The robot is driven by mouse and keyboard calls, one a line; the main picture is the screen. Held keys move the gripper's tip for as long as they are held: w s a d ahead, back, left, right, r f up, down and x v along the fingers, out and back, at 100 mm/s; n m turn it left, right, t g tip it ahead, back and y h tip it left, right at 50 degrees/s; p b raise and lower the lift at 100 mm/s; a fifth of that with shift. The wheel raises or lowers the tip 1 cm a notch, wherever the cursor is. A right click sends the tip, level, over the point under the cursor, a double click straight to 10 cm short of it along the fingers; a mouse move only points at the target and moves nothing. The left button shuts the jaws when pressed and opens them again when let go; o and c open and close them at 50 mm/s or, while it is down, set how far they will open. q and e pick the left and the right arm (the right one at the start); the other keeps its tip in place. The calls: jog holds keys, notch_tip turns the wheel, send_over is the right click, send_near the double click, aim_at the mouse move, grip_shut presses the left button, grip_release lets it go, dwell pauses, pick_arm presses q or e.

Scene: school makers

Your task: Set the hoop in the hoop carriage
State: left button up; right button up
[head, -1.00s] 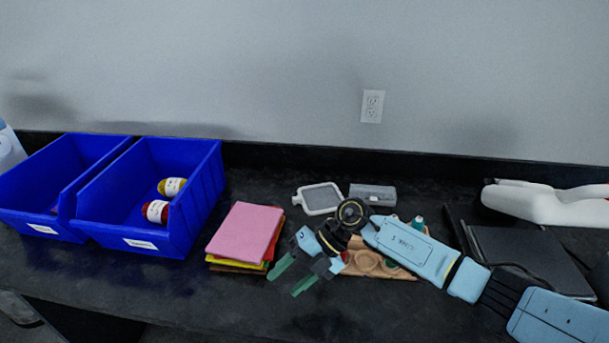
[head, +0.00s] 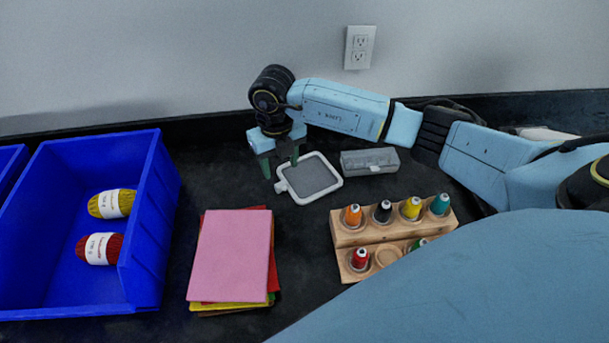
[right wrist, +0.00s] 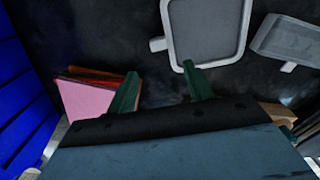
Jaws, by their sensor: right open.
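The hoop (head: 309,178), a white rounded frame around a grey panel with a small tab at its left, lies flat on the dark counter. It also shows at the top of the right wrist view (right wrist: 207,30). My right gripper (head: 280,170) is open and empty, fingers pointing down at the hoop's left end. In the right wrist view its green fingers (right wrist: 162,88) are apart, with the hoop just beyond them. I cannot make out the hoop carriage. Only a sliver of a white object (head: 545,133) shows behind my right arm. My left gripper is not in view.
A grey case (head: 370,161) lies right of the hoop. A wooden rack (head: 348,236) with several thread spools stands in front of it. Stacked coloured sheets (head: 232,255) and a blue bin (head: 138,225) with two yarn skeins are at left. Bare counter lies between sheets and rack.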

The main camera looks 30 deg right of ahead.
aim_at(280, 184)
notch_tip(280, 184, down, 2)
jog(key=shift+w+f, duration=0.15)
jog(key=shift+f, duration=0.6)
jog(key=f, duration=0.4)
jog(key=shift+w+f+b, duration=0.15)
jog(key=shift+w+b, duration=0.15)
jog(key=shift+w, duration=0.1)
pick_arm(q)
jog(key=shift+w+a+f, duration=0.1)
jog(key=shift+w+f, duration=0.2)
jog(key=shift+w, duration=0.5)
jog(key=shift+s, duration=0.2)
pick_arm(e)
grip_shut()
